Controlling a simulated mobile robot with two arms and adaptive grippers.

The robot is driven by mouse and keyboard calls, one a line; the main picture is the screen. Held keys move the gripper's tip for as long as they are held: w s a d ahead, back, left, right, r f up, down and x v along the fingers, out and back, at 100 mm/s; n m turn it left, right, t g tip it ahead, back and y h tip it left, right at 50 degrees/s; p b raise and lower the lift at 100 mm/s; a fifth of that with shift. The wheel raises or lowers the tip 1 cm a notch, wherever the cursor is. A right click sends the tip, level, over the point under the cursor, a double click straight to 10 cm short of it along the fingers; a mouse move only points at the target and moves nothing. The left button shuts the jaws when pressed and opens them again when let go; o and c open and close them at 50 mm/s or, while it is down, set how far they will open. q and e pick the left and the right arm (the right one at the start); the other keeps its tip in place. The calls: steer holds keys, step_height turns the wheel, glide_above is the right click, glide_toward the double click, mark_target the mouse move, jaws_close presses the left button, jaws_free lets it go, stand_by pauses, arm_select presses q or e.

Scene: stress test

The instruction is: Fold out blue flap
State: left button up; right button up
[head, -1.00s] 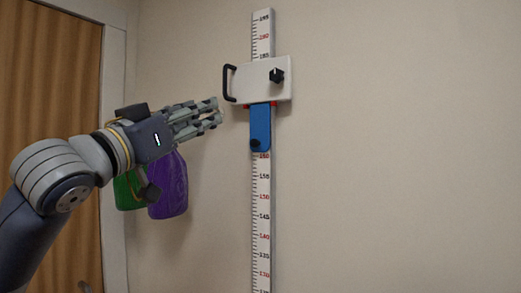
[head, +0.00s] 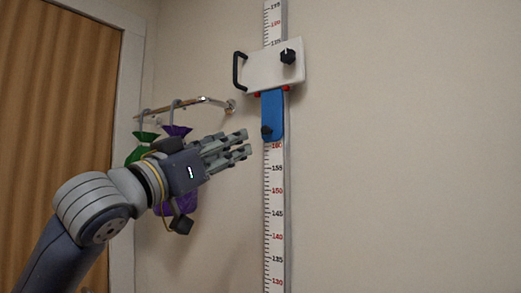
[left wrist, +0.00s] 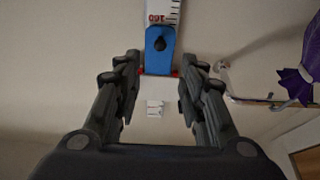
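The blue flap (head: 272,114) hangs down flat against the white measuring scale (head: 274,190) on the wall, under a white slider block (head: 273,66). A dark knob (head: 267,131) sits near its lower end. My left gripper (head: 246,143) is just left of the flap's lower end, apart from it. In the left wrist view the flap (left wrist: 160,62) shows upside down beyond the gripper (left wrist: 158,75), whose fingers are spread wide with nothing between them. My right gripper is not in view.
The slider block has a black handle (head: 238,70) and a black knob (head: 288,56). A wall rail (head: 205,101) with hanging green (head: 140,153) and purple bags (head: 178,131) is behind my left arm. A wooden door (head: 55,100) stands at left. The wall at right is bare.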

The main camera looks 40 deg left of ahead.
mark_target(264, 132)
arm_select(q)
steer(key=p+x, duration=0.7)
steer(key=x, duration=0.2)
steer(key=shift+w+a, duration=0.1)
steer(key=shift+w, duration=0.1)
steer(key=shift+w+r, duration=0.1)
steer(key=shift+w, duration=0.5)
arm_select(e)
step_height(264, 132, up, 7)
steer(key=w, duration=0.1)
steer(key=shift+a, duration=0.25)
arm_select(q)
jaws_close()
